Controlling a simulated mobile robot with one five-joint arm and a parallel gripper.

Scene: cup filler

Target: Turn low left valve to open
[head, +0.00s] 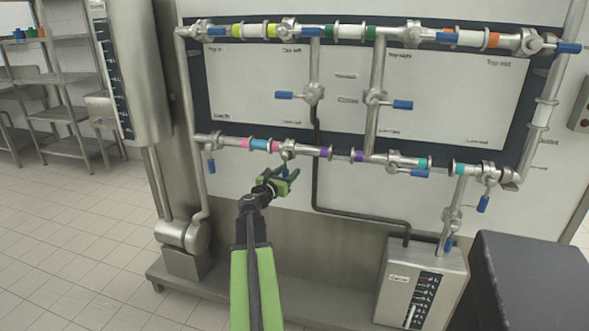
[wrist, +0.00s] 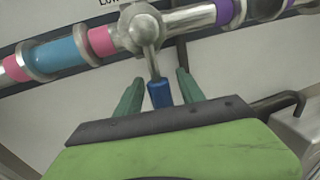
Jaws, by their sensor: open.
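The low left valve (head: 287,146) sits on the lower pipe, between a pink band and a purple band. In the wrist view the valve (wrist: 146,30) has a grey stem pointing down from the pipe, ending in a blue handle (wrist: 161,93). My gripper (head: 285,180) is just below the valve in the head view. In the wrist view my open gripper (wrist: 160,76) has one green finger on each side of the handle, with gaps showing. The handle is mostly hidden by my gripper in the head view.
The lower pipe (wrist: 65,52) runs close above my fingers. Other blue-handled valves are nearby, including the low in valve (head: 210,160). A dark bent pipe (head: 350,214) passes right of my gripper. A control box (head: 405,288) and a black block (head: 530,285) stand at lower right.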

